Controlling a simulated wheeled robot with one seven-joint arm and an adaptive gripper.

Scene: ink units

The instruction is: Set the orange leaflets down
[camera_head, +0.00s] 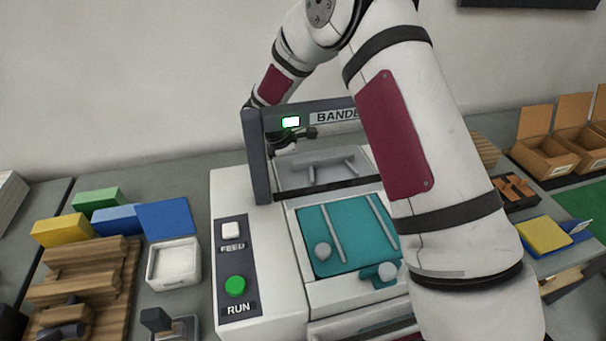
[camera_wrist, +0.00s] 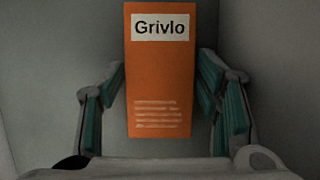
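The orange leaflets (camera_wrist: 158,75) show in the wrist view as an upright-looking orange rectangle with a white "Grivlo" label at the top and pale lines of print below. My gripper (camera_wrist: 160,82) has one teal-padded finger at each side of them. The pads are very close to both side edges; I cannot tell whether they touch. In the head view my arm reaches behind the banding machine's (camera_head: 257,160) dark arch, and the leaflets are hidden there.
The machine has a teal tray (camera_head: 350,235), a green RUN button (camera_head: 235,286) and a white FEED button (camera_head: 230,230). On the left are a wooden rack (camera_head: 75,285), a white dish (camera_head: 173,264) and coloured blocks (camera_head: 60,230). Cardboard boxes (camera_head: 545,155) stand at right.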

